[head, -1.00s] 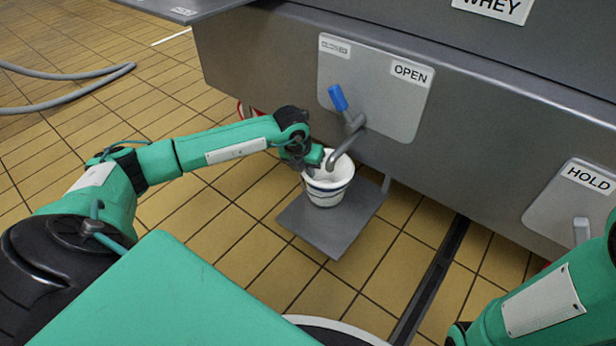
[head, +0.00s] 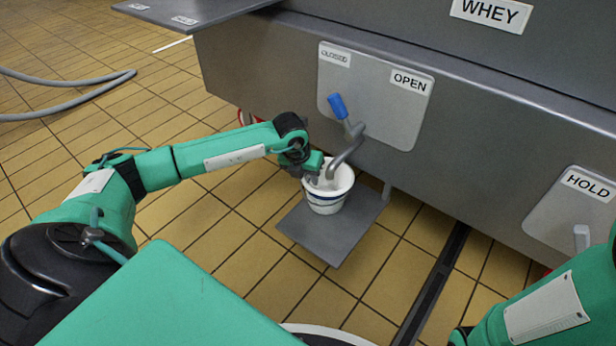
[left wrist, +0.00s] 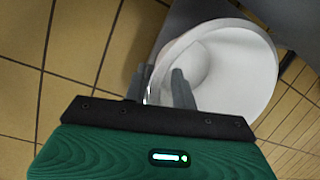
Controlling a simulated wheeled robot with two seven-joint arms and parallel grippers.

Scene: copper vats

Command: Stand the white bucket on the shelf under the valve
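The white bucket (head: 327,196) with dark blue bands stands upright on the grey shelf (head: 325,242), near its back part. The valve (head: 347,150) has a bent grey spout that comes down over the bucket's mouth; its blue handle (head: 337,106) points up and left. My left gripper (head: 322,180) is at the bucket's left rim. In the left wrist view its fingers (left wrist: 160,87) straddle the bucket wall (left wrist: 235,70), one outside and one inside, with a visible gap between them. My right gripper is out of view; only its green arm shows at lower right.
The grey vat wall (head: 270,75) rises behind the shelf, with CLOSED and OPEN labels on the valve plate (head: 385,115). A second plate marked HOLD (head: 575,215) is at right. A hose (head: 70,80) lies on the tiled floor at far left. The shelf's front part is bare.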

